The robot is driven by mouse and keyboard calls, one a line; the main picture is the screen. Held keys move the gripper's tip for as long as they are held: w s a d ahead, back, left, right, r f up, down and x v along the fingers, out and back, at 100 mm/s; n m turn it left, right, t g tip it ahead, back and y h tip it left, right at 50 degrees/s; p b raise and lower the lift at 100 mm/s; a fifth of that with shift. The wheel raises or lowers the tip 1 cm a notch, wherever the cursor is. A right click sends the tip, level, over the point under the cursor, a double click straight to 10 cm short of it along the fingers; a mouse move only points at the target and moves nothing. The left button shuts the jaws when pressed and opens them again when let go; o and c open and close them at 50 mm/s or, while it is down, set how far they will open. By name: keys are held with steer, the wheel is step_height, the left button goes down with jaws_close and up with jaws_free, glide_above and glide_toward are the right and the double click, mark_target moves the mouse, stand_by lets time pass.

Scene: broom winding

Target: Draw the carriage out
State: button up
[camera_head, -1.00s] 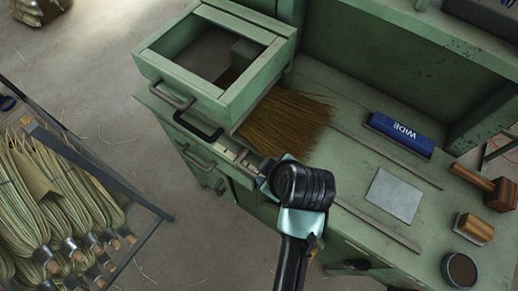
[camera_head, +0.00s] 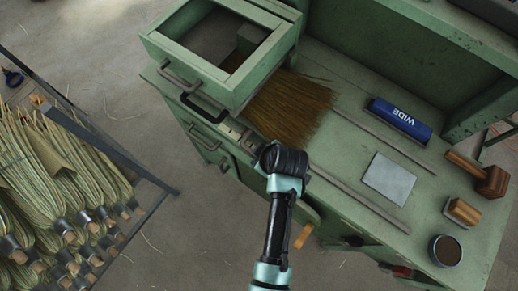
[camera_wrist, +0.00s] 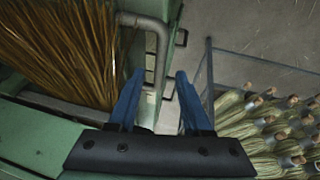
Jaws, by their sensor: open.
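The carriage appears to be the green open-topped box frame (camera_head: 215,55) at the upper left of the bench in the head view. In the wrist view, a grey bent handle (camera_wrist: 160,45) stands ahead of my fingers. My gripper (camera_wrist: 160,74) is open, its two blue fingers apart with nothing held between them. The handle is beyond the fingertips; I cannot tell whether they touch it. In the head view my wrist hides most of the fingers.
Brown bristles (camera_head: 287,108) lie on the bench beside the box. A blue WIDE block (camera_head: 400,118), a grey plate (camera_head: 389,178), a mallet (camera_head: 488,180) and a round tin (camera_head: 446,251) are to the right. A rack of brooms (camera_head: 60,190) stands at the left; floor lies between.

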steer(key=shift+x, duration=1.3)
jaws_close()
stand_by(0.5)
